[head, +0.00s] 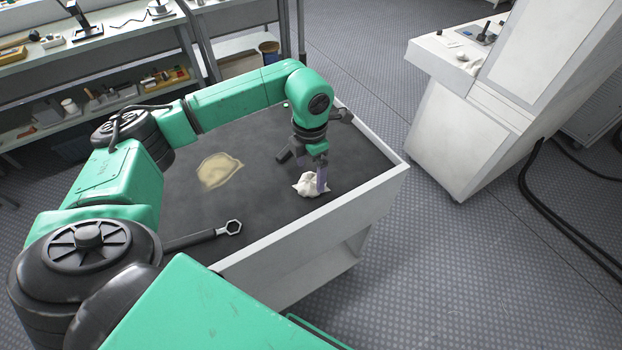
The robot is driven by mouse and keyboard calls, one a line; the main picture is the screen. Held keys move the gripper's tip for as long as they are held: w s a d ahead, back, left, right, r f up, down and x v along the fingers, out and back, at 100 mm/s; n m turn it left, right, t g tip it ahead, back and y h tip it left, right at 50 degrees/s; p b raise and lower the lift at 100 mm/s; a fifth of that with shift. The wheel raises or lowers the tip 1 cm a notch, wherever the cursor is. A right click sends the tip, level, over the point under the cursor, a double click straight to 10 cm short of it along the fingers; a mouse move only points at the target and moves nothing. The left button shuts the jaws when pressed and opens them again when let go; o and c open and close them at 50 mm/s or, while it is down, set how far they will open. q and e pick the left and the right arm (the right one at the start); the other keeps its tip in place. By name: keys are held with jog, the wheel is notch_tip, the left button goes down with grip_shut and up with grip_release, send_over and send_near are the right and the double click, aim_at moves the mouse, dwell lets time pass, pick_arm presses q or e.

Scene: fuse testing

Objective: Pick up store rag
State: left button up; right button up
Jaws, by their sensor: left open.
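A crumpled white rag (307,187) lies on the dark top of a grey-white cart (255,207), near its right edge. My left gripper (314,183) is open and points down right at the rag. One finger overlaps the rag in the picture; I cannot tell whether it touches it. The rag is partly hidden behind that finger. My right gripper is not in the picture.
A flat tan cloth or stain (220,170) is on the cart top to the left. A wrench (205,234) lies near the front edge. A raised rim (330,209) borders the cart. A white console (470,130) stands right; shelves (90,75) stand behind.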

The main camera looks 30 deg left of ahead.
pick_arm(q)
notch_tip(320, 180, down, 4)
jog(key=shift+w+d+f+p, duration=0.1)
jog(key=shift+f+p, duration=0.05)
jog(key=shift+p, duration=0.75)
jog(key=shift+f, duration=0.2)
jog(key=c, duration=1.3)
notch_tip(320, 180, up, 10)
jog(key=b, duration=0.3)
jog(key=shift+w+r, duration=0.15)
jog(key=shift+r, duration=0.1)
notch_tip(320, 180, up, 10)
send_over(311, 179)
jog(key=shift+f+b, duration=0.15)
jog(key=shift+b, duration=0.15)
jog(key=o, duration=0.6)
jog(key=c, duration=0.5)
jog(key=shift+d+f, duration=0.1)
